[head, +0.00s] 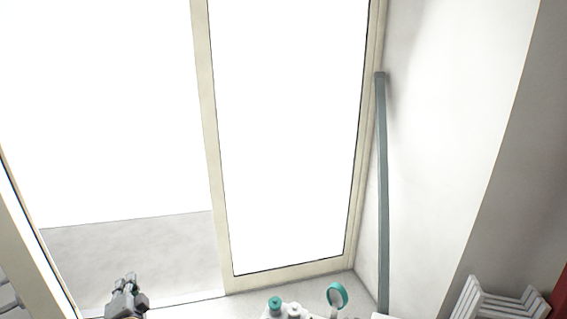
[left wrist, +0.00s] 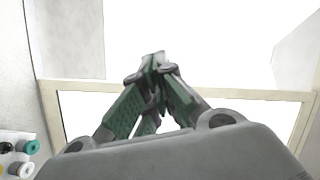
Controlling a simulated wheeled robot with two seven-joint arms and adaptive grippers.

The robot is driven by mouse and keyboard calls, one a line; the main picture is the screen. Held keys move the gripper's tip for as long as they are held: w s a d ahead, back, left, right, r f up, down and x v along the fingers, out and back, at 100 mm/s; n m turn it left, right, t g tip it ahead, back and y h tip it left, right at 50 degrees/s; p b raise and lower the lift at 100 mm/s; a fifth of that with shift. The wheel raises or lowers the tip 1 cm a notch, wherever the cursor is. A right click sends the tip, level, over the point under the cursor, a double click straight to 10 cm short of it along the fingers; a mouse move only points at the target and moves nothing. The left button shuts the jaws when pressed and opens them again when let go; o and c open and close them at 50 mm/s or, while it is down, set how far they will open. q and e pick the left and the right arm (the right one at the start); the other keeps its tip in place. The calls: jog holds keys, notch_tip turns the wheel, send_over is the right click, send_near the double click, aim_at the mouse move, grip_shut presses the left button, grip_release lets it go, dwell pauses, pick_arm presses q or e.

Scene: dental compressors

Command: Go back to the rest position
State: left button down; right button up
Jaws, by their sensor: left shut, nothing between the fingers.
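My left gripper (head: 127,285) shows at the bottom left of the head view, raised in front of the bright glass door. In the left wrist view its green-lined fingers (left wrist: 158,62) meet at the tips, shut with nothing between them. It touches nothing that I can see. My right gripper is not in either view. The dental compressor (head: 290,311) shows only by its top at the bottom edge of the head view, with a teal knob and a white knob. A teal ring-shaped gauge (head: 338,295) stands beside them.
A framed glass door (head: 290,140) fills the middle, with a pale wall (head: 440,130) to its right. A grey vertical pipe (head: 382,190) runs along that wall. A white rack (head: 490,300) stands at the bottom right. The space around my left gripper looks free.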

pick_arm(q)
jog(key=s+d+f+n+g+h, duration=0.1)
jog(key=d+f+g+h, duration=0.2)
jog(key=f, duration=1.3)
jog(key=d+f+n+h, duration=0.1)
jog(key=d+f+h, duration=0.25)
jog(key=f, duration=1.35)
jog(key=s+d+f+n+g+h, duration=0.1)
jog(key=s+d+f, duration=0.15)
jog(key=f, duration=0.35)
jog(key=s+d+f+g+h, duration=0.1)
jog(key=s+d+f, duration=0.1)
jog(key=s+f, duration=0.3)
jog(key=s+d+f+n+g+h, duration=0.1)
jog(key=s+d+f+g, duration=0.1)
jog(key=s+f, duration=0.65)
jog(key=s+d+f+n+g, duration=0.1)
jog(key=s+d+f+g, duration=0.15)
jog(key=s+f, duration=0.55)
jog(key=s+d+f+g, duration=0.1)
jog(key=s+f, duration=0.3)
jog(key=s, duration=0.5)
jog(key=s+d+f+g, duration=0.2)
jog(key=s+f, duration=0.3)
jog(key=s, duration=0.4)
jog(key=shift+h, duration=0.35)
jog(key=shift+s+d+g, duration=0.1)
jog(key=shift+g, duration=0.15)
